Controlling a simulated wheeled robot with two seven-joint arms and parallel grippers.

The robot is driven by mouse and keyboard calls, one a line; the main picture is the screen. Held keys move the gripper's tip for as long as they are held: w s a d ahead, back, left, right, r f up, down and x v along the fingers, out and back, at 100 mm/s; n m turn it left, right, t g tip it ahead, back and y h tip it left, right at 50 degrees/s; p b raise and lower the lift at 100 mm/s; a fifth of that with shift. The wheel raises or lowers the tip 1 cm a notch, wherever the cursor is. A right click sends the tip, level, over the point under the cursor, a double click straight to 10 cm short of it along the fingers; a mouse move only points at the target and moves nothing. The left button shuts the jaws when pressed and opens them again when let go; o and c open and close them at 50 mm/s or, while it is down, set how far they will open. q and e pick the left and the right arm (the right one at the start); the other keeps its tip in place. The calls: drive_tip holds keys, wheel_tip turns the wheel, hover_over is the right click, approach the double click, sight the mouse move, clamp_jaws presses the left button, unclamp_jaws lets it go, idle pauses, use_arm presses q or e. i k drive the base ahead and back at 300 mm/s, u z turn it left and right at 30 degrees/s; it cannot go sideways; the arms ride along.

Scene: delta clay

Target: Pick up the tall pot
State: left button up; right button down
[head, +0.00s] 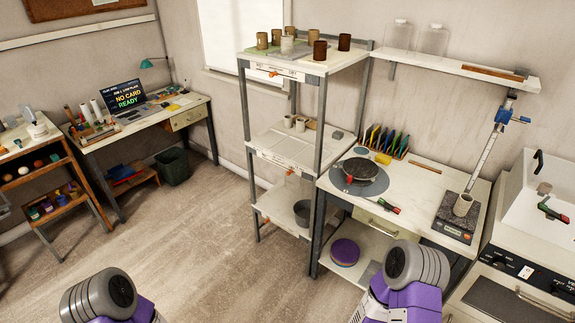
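Several small pots stand on the top shelf of the grey-framed rack. A dark brown one (320,50) at the front right looks among the taller ones, with another dark brown one (344,42) behind it. Tan pots (262,40) and a pale pot (287,44) stand to the left. A pale upright pot (463,205) stands on the dark base of the measuring stand on the right bench. I cannot tell which one is the tall pot. Parts of my two arms show at the bottom edge, well apart from all pots; neither gripper is visible.
The bench has a round turntable (360,178), coloured cards (386,140) and the measuring stand (490,150). A white machine (535,230) is at right. The floor (200,235) at left centre is clear.

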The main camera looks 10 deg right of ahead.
sight(462, 205)
drive_tip(key=z, duration=0.95)
drive_tip(key=i, duration=0.65)
drive_tip(key=u, duration=0.4)
